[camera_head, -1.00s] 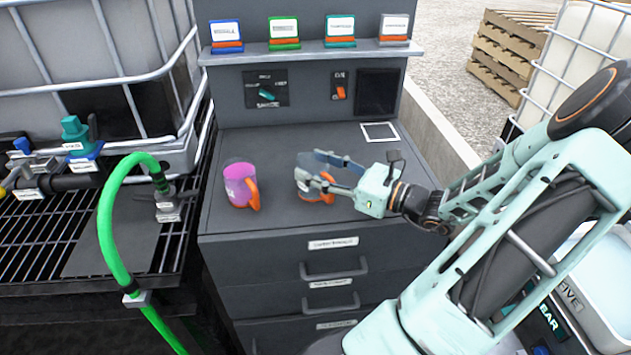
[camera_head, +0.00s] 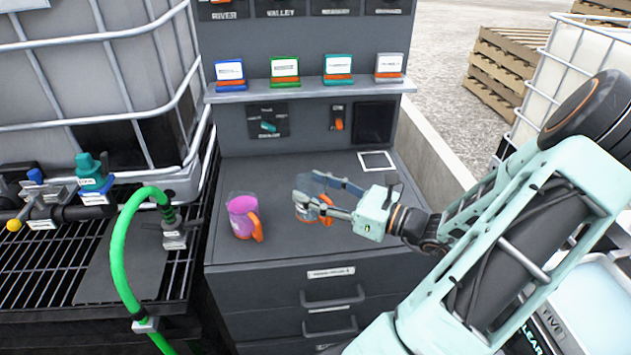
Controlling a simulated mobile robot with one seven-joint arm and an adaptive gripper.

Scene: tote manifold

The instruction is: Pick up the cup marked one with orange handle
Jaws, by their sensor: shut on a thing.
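A clear cup with an orange handle (camera_head: 305,206) is between the fingers of my gripper (camera_head: 322,197). My gripper is shut on it, reaching in from the right, and the fingers hide part of the cup. Whether the cup touches the counter is hard to tell. A second cup with pink contents and an orange handle (camera_head: 242,217) stands upright on the counter to the left, apart from my gripper. No mark can be read on either cup.
The dark counter (camera_head: 290,255) has drawers below. A shelf (camera_head: 310,91) behind holds several coloured card stands. A white-outlined square (camera_head: 376,161) lies at the back right. A green hose (camera_head: 120,240) and caged tank (camera_head: 90,85) stand left.

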